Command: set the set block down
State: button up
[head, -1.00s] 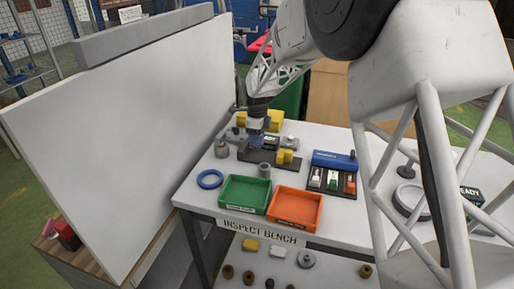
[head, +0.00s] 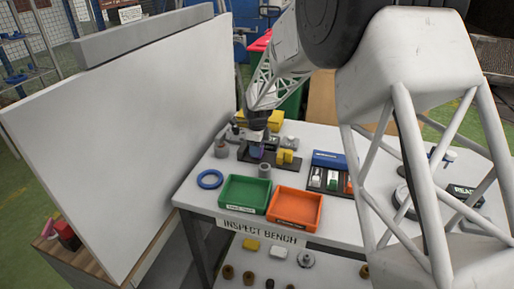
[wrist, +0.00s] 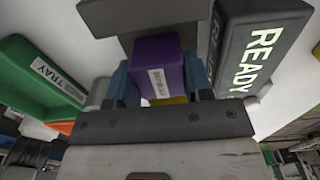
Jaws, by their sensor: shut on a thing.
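The set block (wrist: 158,68) is purple with a white label. In the wrist view it sits between the blue-grey fingers of my gripper (wrist: 160,84), which is shut on it. In the head view my gripper (head: 257,147) points down over the back left of the bench, at the left part of a dark fixture plate (head: 285,164). The block (head: 257,154) shows only as a small purple-blue patch there. I cannot tell whether its underside touches the plate.
Yellow blocks (head: 286,157) stand on the plate, right of my gripper. A dark box marked READY (wrist: 258,48) is close on the right in the wrist view. A green tray (head: 245,193), orange tray (head: 295,208) and blue ring (head: 210,179) lie in front.

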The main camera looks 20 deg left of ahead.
jog(key=o, duration=1.1)
jog(key=shift+f, duration=0.15)
notch_tip(320, 180, up, 12)
dwell(0.6)
jog(key=shift+r, duration=0.2)
